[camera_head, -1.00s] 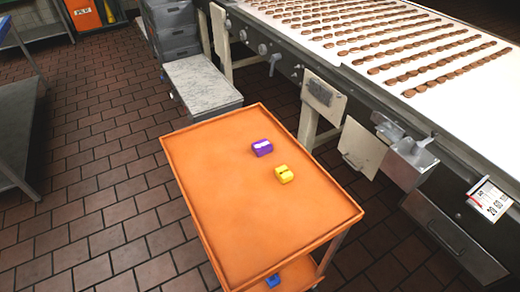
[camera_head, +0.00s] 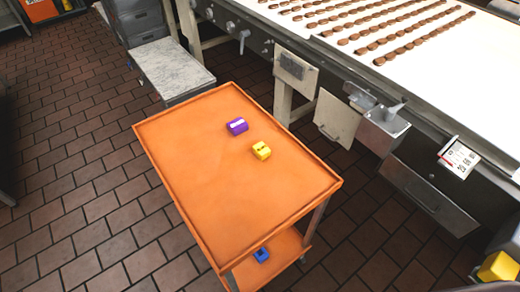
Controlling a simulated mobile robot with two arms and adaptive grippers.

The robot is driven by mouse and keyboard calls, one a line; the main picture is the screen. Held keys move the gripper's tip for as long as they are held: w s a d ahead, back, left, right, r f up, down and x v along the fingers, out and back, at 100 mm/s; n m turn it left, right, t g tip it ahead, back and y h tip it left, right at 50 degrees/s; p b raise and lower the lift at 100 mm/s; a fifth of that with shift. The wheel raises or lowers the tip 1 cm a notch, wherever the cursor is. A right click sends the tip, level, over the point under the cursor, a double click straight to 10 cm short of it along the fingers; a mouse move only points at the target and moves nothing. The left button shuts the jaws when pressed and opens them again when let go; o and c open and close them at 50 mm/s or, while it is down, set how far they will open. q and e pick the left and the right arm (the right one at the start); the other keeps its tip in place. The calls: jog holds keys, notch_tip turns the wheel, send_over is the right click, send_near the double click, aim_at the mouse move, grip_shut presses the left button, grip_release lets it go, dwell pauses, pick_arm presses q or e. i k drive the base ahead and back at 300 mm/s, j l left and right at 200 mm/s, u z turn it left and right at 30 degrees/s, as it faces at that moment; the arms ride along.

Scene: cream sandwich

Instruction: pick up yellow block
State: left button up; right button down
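The yellow block (camera_head: 261,150) lies on the orange top of a cart (camera_head: 205,190), right of the middle and near the cart's right edge. It has a dark mark on its upper face. A purple block (camera_head: 237,126) with a white mark lies just up and to the left of it, with a small gap between them. Neither of my grippers shows in the head view.
A blue block (camera_head: 262,254) lies on the cart's lower shelf. A conveyor (camera_head: 420,75) with rows of brown biscuits runs along the upper right. A grey cabinet (camera_head: 174,68) stands behind the cart. A yellow object (camera_head: 498,266) is cut off at bottom right. Tiled floor (camera_head: 75,190) is clear to the left.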

aim_at(261, 151)
jog(key=l+u, duration=0.3)
jog(key=l, duration=0.45)
jog(key=l+u, duration=0.3)
jog(key=l, duration=0.5)
jog(key=k, duration=0.05)
